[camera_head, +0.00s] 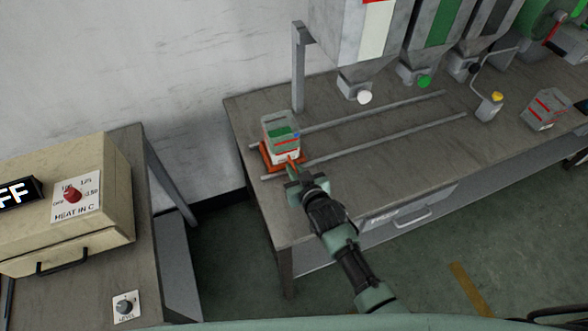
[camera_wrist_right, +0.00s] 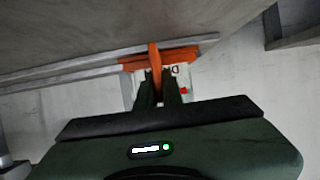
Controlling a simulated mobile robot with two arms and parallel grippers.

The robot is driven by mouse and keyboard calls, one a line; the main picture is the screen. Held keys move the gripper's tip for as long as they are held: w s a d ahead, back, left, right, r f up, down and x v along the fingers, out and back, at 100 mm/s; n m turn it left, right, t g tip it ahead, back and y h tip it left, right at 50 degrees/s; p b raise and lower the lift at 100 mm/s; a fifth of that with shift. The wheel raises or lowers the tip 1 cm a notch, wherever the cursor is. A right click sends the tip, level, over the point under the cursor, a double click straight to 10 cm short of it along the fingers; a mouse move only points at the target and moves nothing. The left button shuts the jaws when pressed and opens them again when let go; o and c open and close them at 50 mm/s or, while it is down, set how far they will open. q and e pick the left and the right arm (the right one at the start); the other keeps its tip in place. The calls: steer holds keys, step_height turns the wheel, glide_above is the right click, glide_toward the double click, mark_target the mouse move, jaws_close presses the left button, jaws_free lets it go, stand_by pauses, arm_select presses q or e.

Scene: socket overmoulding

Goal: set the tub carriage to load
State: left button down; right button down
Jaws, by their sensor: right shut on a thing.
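The tub carriage (camera_head: 268,158) is an orange base at the left end of two parallel rails on the bench. A grey tub (camera_head: 281,129) with green, red and white markings stands on it. My right gripper (camera_head: 292,170) is at the carriage's front side, shut on its upright orange handle. The right wrist view shows the handle (camera_wrist_right: 154,57) between the fingers, with the orange base (camera_wrist_right: 185,55) and part of a white label behind it. The fingers partly hide the label. I cannot read a load mark. My left gripper is not in view.
Hoppers with white (camera_head: 364,97) and green (camera_head: 424,81) knobs overhang the back of the rails. The rails (camera_head: 390,137) are clear to the right of the carriage. A grey box (camera_head: 544,110) with red stripes is farther right. A beige heater (camera_head: 75,210) stands on the left table.

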steer(key=c, duration=1.6)
jaws_free()
steer(key=shift+s+a, duration=0.1)
steer(key=shift+a, duration=0.15)
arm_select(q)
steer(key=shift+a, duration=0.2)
arm_select(e)
steer(key=shift+o, duration=0.2)
steer(key=shift+a, duration=0.1)
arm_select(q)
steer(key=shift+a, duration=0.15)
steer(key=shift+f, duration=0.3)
arm_select(e)
steer(key=shift+v, duration=3.9)
